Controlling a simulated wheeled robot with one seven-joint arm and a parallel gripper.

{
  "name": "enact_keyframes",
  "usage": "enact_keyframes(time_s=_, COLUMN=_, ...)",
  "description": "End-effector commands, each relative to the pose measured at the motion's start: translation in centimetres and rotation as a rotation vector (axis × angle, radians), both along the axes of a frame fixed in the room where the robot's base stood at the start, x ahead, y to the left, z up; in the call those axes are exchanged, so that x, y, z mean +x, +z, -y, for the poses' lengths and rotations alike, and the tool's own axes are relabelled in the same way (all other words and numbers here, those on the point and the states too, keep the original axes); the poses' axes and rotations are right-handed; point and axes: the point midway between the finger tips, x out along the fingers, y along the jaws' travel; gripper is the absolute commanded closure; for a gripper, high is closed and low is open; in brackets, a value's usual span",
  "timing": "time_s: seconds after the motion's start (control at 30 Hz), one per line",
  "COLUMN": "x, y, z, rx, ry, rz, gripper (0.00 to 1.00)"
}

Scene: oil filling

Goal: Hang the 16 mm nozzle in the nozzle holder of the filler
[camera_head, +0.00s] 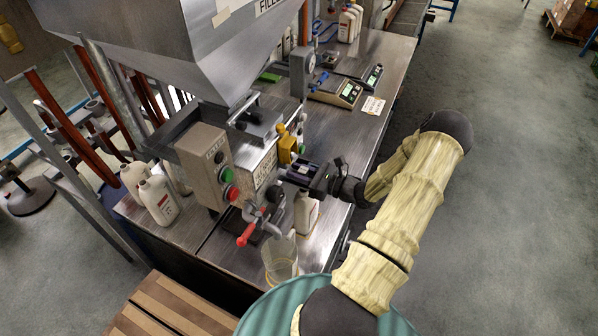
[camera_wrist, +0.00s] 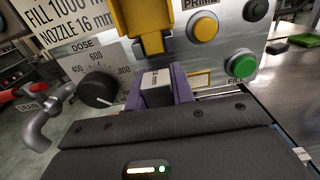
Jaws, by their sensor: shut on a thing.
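My gripper (camera_head: 299,172) is in front of the filler's steel front panel (camera_head: 262,172). The nozzle's lower part is hidden by the gripper. The yellow nozzle holder (camera_wrist: 145,32) is on the panel just above the nozzle in the wrist view, and it also shows in the head view (camera_head: 287,146). I cannot tell whether nozzle and holder touch.
The dose knob (camera_wrist: 98,90) and drain tap (camera_wrist: 45,122) are left of my gripper; the green fill button (camera_wrist: 241,66) is right. A white bottle (camera_head: 305,214) stands below my gripper, with a clear beaker (camera_head: 280,262) nearer. Scales (camera_head: 338,90) stand farther back.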

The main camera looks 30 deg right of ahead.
Motion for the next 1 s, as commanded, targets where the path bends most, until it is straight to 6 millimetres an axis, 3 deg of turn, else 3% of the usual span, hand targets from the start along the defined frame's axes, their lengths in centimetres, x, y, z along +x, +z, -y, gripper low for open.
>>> enact_keyframes(time_s=0.03, x=0.0, y=0.0, z=0.0, rx=0.0, ry=0.0, rz=0.0, gripper=0.75)
enact_keyframes(time_s=0.17, x=0.0, y=0.0, z=0.0, rx=0.0, ry=0.0, rz=0.0, gripper=0.51)
enact_keyframes(time_s=0.57, x=-0.5, y=-0.1, z=0.4, rx=-0.002, ry=-0.002, rz=0.0, gripper=0.51)
enact_keyframes(time_s=0.77, x=-2.9, y=-0.4, z=1.8, rx=-0.003, ry=-0.005, rz=-0.001, gripper=0.51)
enact_keyframes(time_s=1.0, x=-7.0, y=-0.4, z=4.3, rx=-0.004, ry=-0.005, rz=-0.001, gripper=0.51)
